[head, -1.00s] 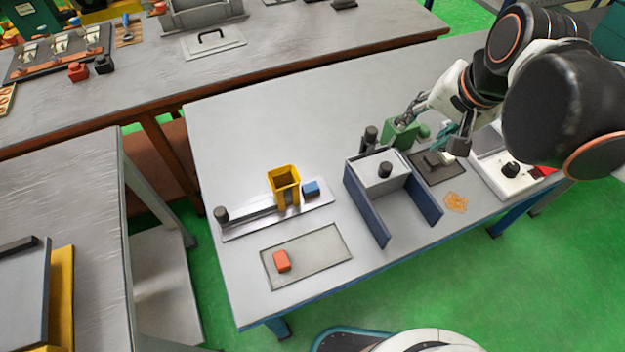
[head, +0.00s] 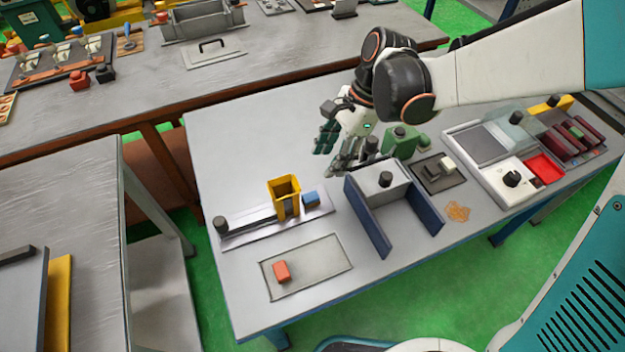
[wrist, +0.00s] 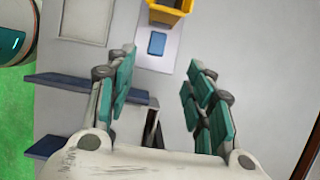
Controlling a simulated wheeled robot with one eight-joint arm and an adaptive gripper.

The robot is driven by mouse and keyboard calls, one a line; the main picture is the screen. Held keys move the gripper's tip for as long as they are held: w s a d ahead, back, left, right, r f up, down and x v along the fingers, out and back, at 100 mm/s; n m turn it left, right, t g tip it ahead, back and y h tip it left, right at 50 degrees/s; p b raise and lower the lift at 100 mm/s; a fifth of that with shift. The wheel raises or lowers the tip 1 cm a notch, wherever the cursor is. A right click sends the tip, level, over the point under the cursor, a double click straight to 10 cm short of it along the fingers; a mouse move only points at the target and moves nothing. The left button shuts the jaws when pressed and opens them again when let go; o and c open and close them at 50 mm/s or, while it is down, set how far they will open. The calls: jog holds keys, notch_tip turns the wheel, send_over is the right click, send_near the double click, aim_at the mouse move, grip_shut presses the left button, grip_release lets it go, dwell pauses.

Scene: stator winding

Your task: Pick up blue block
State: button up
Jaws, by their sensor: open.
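The blue block (head: 311,199) lies on the right end of the grey rail plate (head: 268,226), just right of a yellow square holder (head: 284,196). In the wrist view the blue block (wrist: 157,43) lies on the plate beyond and between my open fingers, below the yellow holder (wrist: 168,10). My gripper (head: 335,152) is open and empty, above the table behind the block and to its right in the head view. In the wrist view its teal-padded fingers (wrist: 163,85) are spread apart, clear of the block.
A red block (head: 282,270) lies on a flat grey tray (head: 325,262) in front. A blue-walled fixture (head: 427,212) stands right of the block, with a green device (head: 399,141) behind it. The table's back left is clear.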

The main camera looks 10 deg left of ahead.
jog(key=b, duration=0.2)
send_over(311, 196)
jog(key=w+d, duration=0.2)
notch_tip(311, 196, down, 7)
jog(key=shift+s+a+r, duration=0.1)
jog(key=shift+a, duration=0.05)
jog(key=shift+s+b+x, duration=0.2)
jog(key=shift+b+x, duration=1)
jog(key=shift+x, duration=1.45)
jog(key=shift+d+r, duration=0.1)
jog(key=shift+d, duration=0.15)
jog(key=c, duration=1.1)
